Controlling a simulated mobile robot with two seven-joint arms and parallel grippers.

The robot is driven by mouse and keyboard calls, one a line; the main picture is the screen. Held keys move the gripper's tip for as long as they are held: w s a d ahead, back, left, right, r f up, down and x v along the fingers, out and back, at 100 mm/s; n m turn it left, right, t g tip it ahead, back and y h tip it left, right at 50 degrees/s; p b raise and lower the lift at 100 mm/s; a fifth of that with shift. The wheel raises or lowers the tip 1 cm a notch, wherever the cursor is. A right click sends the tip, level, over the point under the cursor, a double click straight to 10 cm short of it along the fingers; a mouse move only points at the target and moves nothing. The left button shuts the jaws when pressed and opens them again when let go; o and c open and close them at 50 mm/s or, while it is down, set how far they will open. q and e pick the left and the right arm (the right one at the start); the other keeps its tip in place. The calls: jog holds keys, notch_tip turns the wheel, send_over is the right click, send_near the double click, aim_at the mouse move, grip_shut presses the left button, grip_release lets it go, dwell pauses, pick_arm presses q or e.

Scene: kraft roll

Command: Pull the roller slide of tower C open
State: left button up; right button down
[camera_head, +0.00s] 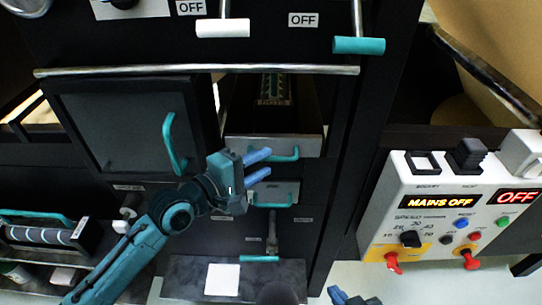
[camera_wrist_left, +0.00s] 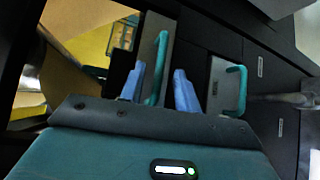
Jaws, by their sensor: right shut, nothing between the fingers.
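A grey-fronted slide (camera_head: 240,147) with a teal bar handle (camera_head: 285,155) sits in the middle of the black tower; a patterned piece (camera_head: 275,88) shows in the dark opening behind its front. My left gripper (camera_head: 260,165) is in front of this handle with its blue fingers apart. In the left wrist view the handle (camera_wrist_left: 158,70) appears between the two fingers (camera_wrist_left: 158,88), with gaps to both. Whether it lies fully between them in depth I cannot tell. My right gripper (camera_head: 345,297) is shut and empty at the bottom edge, partly cut off. The tower's letter is not readable.
A smaller drawer (camera_head: 290,190) with a teal handle sits just below, also in the left wrist view (camera_wrist_left: 220,85). A dark door (camera_head: 120,120) with a teal handle is at left. A control panel (camera_head: 435,205) stands at right. A metal rail (camera_head: 190,70) crosses above.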

aim_at(268, 160)
pick_arm(q)
jog(key=shift+x, duration=1.7)
grip_shut()
